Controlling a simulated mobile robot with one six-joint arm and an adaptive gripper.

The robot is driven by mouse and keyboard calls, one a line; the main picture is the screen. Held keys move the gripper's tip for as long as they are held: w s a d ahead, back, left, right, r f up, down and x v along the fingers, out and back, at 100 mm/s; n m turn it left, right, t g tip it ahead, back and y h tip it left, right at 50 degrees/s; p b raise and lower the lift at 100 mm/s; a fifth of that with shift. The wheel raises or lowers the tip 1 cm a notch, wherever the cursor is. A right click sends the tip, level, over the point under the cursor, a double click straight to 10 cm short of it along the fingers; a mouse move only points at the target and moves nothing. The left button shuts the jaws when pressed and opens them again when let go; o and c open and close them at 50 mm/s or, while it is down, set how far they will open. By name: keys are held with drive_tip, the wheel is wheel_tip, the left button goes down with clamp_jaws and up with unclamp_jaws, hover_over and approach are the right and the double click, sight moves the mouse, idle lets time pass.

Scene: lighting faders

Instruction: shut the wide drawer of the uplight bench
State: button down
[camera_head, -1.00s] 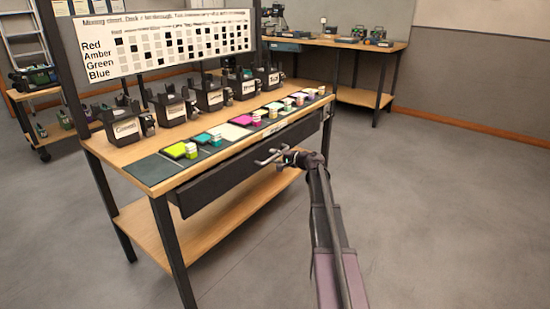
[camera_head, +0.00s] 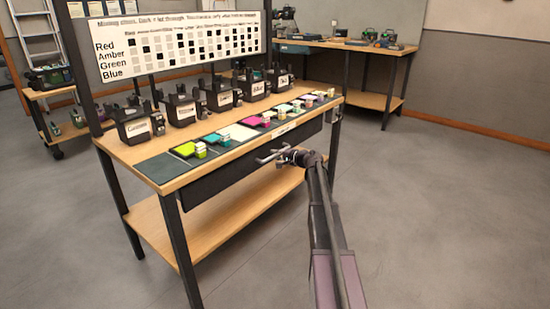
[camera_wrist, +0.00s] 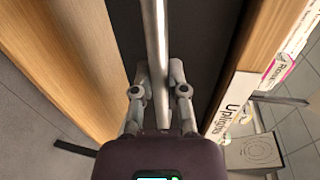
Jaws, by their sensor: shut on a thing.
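The uplight bench has a wooden top (camera_head: 150,150) and dark legs. Its wide drawer (camera_head: 225,172) is a long dark front just under the top edge, looking nearly flush with the bench frame in the head view. In the wrist view, the dark drawer front (camera_wrist: 205,40) lies behind a pale metal bar handle (camera_wrist: 155,30). My gripper (camera_head: 268,156) is at the drawer front. In the wrist view my gripper (camera_wrist: 157,80) has its two fingers on either side of the handle, shut on it. Any small remaining gap behind the drawer front is hidden.
Black labelled boxes (camera_head: 180,110) and coloured pieces (camera_head: 190,149) stand on the bench top. A lower wooden shelf (camera_head: 220,225) spans the legs. Another bench (camera_head: 350,47) stands at the back. The floor (camera_head: 440,210) to the right is clear.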

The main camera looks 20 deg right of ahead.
drive_tip(key=shift+w+a, duration=0.3)
drive_tip(key=shift+w, duration=0.1)
drive_tip(key=c, duration=0.6)
unclamp_jaws()
drive_tip(key=shift+s, duration=0.1)
drive_tip(key=shift+c, duration=0.2)
drive_tip(key=shift+d, duration=0.1)
drive_tip(key=shift+s, duration=0.2)
